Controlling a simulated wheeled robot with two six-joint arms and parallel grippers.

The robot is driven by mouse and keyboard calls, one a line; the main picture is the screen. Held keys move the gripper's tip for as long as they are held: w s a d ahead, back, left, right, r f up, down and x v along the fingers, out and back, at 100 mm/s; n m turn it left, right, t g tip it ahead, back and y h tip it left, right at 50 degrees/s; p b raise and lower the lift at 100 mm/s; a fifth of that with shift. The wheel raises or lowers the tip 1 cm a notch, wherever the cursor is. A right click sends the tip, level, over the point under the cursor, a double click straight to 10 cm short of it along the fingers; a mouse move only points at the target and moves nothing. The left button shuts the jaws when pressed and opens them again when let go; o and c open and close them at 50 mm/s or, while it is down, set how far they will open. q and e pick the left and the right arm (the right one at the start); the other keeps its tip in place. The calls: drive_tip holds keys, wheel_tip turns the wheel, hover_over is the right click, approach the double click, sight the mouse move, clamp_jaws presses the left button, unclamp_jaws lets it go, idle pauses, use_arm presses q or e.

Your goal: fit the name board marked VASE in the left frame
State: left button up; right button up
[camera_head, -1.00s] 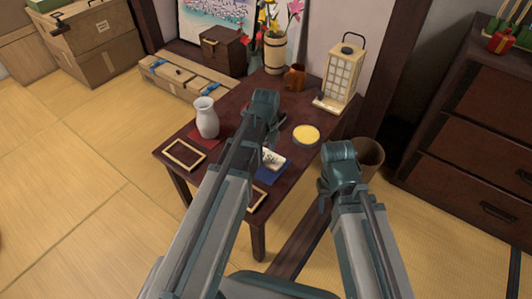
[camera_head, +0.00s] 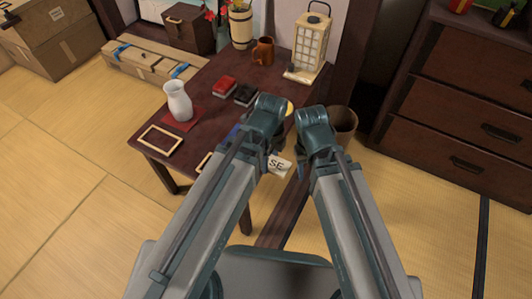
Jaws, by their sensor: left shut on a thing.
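The name board (camera_head: 280,165) is a pale plate with the letters "SE" showing; the rest of it is hidden. My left gripper (camera_head: 274,150) is shut on it and holds it off the table, near the right edge. My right gripper (camera_head: 304,158) is close to the board's right side; its fingers are too hidden to tell open or shut, or whether they touch it. The left frame (camera_head: 144,145), a light wooden rim, lies empty at the table's front left corner. A second frame (camera_head: 204,160) is mostly hidden behind my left arm.
A white vase (camera_head: 178,101) stands on a red mat (camera_head: 193,123) behind the left frame. A red box (camera_head: 224,86) and a black box (camera_head: 246,95) lie mid-table. A blue mat (camera_head: 234,131) is partly covered by my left arm. A mug (camera_head: 263,51) and lantern (camera_head: 309,45) stand behind.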

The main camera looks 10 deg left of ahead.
wheel_tip(320, 180, up, 34)
drive_tip(key=p, duration=3.4)
drive_tip(key=shift+r, duration=0.25)
drive_tip(key=shift+a+f, duration=0.1)
drive_tip(key=shift+a, duration=0.1)
